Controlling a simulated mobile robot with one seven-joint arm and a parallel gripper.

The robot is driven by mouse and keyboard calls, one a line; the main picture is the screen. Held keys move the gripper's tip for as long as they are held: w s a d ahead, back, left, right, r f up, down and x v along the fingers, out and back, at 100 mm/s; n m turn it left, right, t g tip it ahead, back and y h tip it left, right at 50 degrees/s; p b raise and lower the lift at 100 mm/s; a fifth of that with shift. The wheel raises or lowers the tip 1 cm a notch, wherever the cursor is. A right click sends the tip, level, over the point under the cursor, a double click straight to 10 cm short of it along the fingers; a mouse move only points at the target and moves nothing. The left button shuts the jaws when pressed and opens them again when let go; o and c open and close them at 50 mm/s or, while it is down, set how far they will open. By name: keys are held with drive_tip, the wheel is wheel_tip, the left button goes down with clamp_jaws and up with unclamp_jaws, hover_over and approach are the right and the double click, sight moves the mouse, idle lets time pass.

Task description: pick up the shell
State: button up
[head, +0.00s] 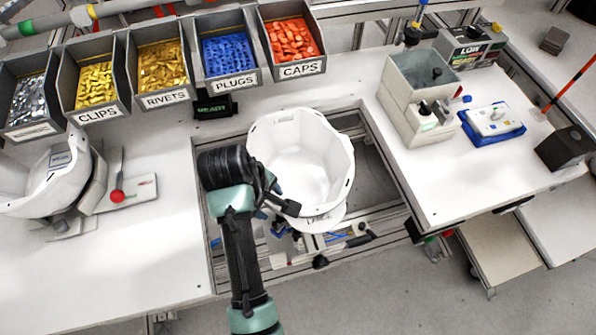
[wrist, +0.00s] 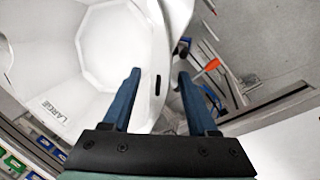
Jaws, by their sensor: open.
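My gripper (head: 283,205) is at the shell's near left edge. In the wrist view my gripper (wrist: 159,74) is open, with one blue finger over the shell's inside and the other outside its wall. The slotted rim lies between the fingers. I cannot tell how deep the fingers reach.
Another white shell (head: 40,185) rests on a stand at the left. Labelled bins, including a blue plugs bin (head: 228,55), line the back. A grey box machine (head: 420,95) and a blue tray (head: 492,122) stand at the right. Metal rails run under the cutout.

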drive_tip(key=shift+x, duration=1.05)
clamp_jaws()
drive_tip(key=shift+w+r, duration=0.1)
drive_tip(key=shift+r, duration=0.05)
idle(0.5)
